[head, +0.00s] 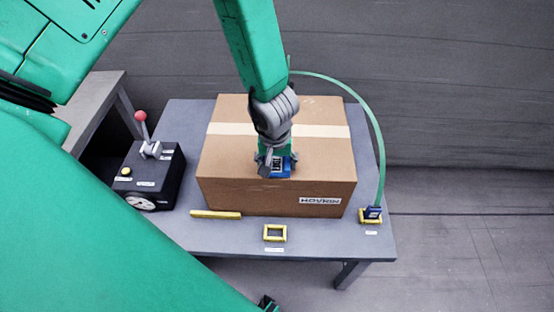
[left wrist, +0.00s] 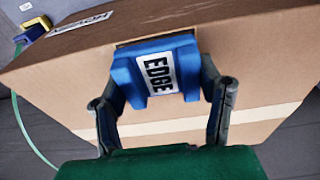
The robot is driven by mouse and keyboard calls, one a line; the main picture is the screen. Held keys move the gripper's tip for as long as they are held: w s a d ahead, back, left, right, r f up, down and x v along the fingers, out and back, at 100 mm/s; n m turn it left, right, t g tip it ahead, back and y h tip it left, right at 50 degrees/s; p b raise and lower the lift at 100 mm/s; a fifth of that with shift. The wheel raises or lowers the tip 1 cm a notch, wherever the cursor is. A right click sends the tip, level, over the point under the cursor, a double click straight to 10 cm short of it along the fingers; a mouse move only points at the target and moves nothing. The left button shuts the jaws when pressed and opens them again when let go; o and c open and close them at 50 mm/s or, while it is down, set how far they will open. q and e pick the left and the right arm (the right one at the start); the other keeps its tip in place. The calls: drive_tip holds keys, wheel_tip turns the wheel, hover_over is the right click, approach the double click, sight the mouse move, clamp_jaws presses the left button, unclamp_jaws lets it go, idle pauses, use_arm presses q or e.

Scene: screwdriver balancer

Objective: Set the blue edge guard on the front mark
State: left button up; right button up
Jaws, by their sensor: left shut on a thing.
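The blue edge guard (head: 284,170), with a white EDGE label, is at the top front edge of the cardboard box (head: 235,195). It also shows in the left wrist view (left wrist: 133,82). My left gripper (head: 276,163) reaches down from above and is shut on the guard, one finger on each side, as the left wrist view (left wrist: 163,88) shows. A thin dark strip shows on the box along the guard's far side in that view. I cannot tell if this is the front mark. Whether the guard bears fully on the cardboard is unclear. My right gripper is not in view.
A green strap (head: 378,130) arcs from behind the box to a blue buckle (head: 373,212) in a yellow holder at the right. An empty yellow frame (head: 274,240) and a yellow bar (head: 215,214) lie in front. A black lever unit (head: 150,180) stands left on the grey table (head: 225,240).

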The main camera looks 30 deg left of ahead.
use_arm(q)
drive_tip(key=shift+f+p, duration=0.15)
drive_tip(key=shift+p, duration=0.15)
idle(0.5)
drive_tip(key=o, duration=1.6)
drive_tip(key=shift+c, duration=0.2)
drive_tip(key=shift+r, duration=0.4)
wheel_tip(320, 180, up, 11)
drive_tip(key=s, duration=0.1)
drive_tip(key=shift+s+d, duration=0.25)
